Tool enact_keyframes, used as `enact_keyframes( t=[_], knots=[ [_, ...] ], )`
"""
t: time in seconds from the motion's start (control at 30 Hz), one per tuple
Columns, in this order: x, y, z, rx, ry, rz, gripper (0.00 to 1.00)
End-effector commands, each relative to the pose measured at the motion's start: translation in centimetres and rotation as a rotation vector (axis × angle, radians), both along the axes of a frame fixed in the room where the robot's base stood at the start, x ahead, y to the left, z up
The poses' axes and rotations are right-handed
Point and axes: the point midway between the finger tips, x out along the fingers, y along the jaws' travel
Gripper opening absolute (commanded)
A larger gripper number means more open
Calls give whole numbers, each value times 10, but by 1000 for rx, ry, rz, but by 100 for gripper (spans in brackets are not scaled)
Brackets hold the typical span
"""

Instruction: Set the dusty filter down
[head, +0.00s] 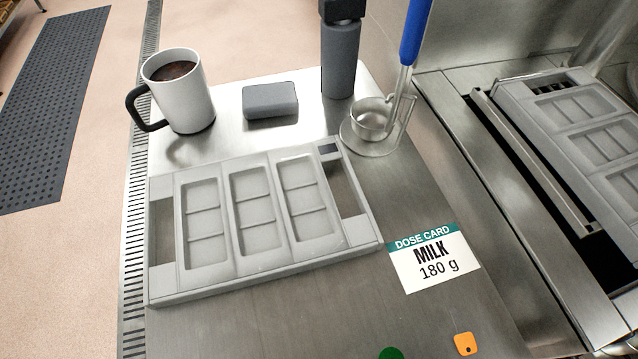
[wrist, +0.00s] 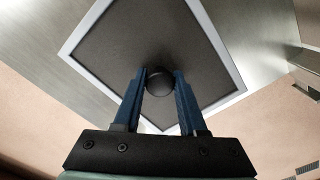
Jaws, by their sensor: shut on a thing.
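The dusty filter (wrist: 130,50) is a dark grey, flat square panel with a light frame, seen in the wrist view. A round dark knob (wrist: 160,86) stands out from its face near the lower edge of what shows. My gripper (wrist: 161,76) is shut on this knob, with a blue finger on each side. The filter lies turned at an angle to my gripper. I cannot tell whether the filter touches a surface. Neither the filter nor my gripper shows in the head view.
In the head view, a steel bench (head: 300,325) bears a grey mould (head: 260,272), a mug (head: 188,100), a grey block (head: 270,100), a dark bottle (head: 340,60), a blue-handled ladle in a holder (head: 372,145) and a dose card (head: 435,262). The wrist view shows metal (wrist: 255,25) and pinkish floor (wrist: 50,110).

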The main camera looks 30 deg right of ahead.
Motion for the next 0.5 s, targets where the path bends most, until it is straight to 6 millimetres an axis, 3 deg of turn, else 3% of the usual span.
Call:
enact_keyframes(
  t=[0.27, 0.3, 0.47, 0.5],
  knots=[
    [0, 0, -2, 0, 0, 0, 0],
    [0, 0, -3, 0, 1, 0, 43],
    [0, 0, -2, 0, 0, -1, 71],
    [0, 0, -2, 0, 0, -1, 71]
  ],
)
